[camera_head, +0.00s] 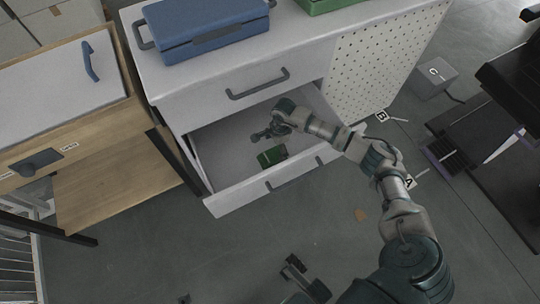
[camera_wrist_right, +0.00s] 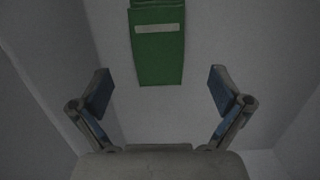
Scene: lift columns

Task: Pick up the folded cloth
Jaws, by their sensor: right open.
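The folded cloth (camera_head: 272,156) is a small green item lying on the floor of the open lower drawer (camera_head: 224,205). In the right wrist view the green cloth (camera_wrist_right: 160,45) shows as a narrow upright rectangle with a pale strip, ahead of the fingers and cut off by the top edge. My right gripper (camera_head: 262,134) is inside the drawer, just above and left of the cloth in the head view. Its two fingers (camera_wrist_right: 160,92) are wide apart with nothing between them. Another gripper, seemingly my left (camera_head: 296,268), shows at the bottom; its finger opening is unclear.
The drawer's front and side walls surround the right gripper. A blue case (camera_head: 205,28) and a green box (camera_head: 325,4) sit on the cabinet top (camera_head: 290,40). A wooden bench (camera_head: 115,180) stands left. A grey box (camera_head: 436,77) is on the floor at right.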

